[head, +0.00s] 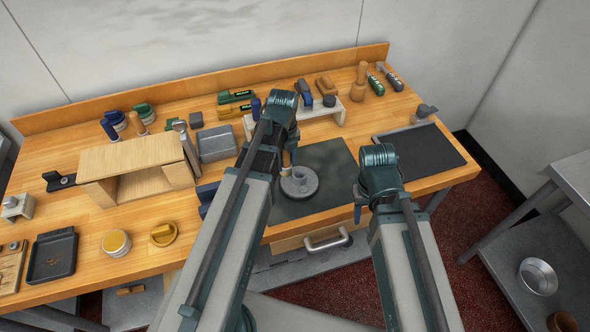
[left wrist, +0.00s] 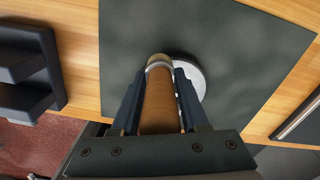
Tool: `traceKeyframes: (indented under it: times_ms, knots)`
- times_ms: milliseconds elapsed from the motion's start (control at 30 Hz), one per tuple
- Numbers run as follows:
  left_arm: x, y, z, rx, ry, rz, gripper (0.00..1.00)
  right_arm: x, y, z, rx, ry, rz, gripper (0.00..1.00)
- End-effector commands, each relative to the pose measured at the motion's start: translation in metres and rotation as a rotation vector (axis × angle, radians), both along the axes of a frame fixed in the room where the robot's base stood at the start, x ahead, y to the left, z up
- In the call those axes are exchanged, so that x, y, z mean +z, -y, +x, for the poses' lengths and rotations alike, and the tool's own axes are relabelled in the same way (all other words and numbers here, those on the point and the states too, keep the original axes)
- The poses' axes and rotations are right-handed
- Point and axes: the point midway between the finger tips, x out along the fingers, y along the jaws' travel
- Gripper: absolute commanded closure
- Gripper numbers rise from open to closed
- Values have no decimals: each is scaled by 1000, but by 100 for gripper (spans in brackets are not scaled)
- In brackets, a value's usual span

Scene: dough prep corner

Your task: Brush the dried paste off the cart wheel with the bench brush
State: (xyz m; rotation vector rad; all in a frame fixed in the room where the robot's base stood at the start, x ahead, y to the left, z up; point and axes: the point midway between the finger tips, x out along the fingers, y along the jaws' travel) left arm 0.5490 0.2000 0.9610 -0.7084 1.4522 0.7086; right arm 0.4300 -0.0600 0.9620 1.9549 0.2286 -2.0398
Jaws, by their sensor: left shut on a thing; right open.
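The cart wheel (head: 300,183), a grey disc with a raised hub, lies flat on a dark green mat (head: 329,160). In the left wrist view its pale rim (left wrist: 199,80) shows behind the brush. My left gripper (left wrist: 159,98) is shut on the bench brush (left wrist: 160,105), which has a round brown wooden handle and a metal collar. My right gripper (head: 360,206) is open and empty, near the mat's front right edge.
A wooden shelf (head: 135,155) and a grey tray (head: 217,144) stand left of the mat. A dark tray (head: 420,150) lies to the right. A small white stand (head: 325,110) with items is behind. A drawer handle (head: 328,241) juts from the bench front.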

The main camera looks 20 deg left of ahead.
Motion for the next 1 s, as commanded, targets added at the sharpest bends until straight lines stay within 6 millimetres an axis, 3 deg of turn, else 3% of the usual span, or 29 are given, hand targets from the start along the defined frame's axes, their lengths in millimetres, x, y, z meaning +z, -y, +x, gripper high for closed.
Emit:
traceKeyframes:
  times_ms: [667,1000]
  knots:
    - [-1,-5,-4,0,0,0,100,-1,0,0,0,0,0,50]
    - [-1,12,9,-2,0,0,100,-1,0,0,0,0,0,50]
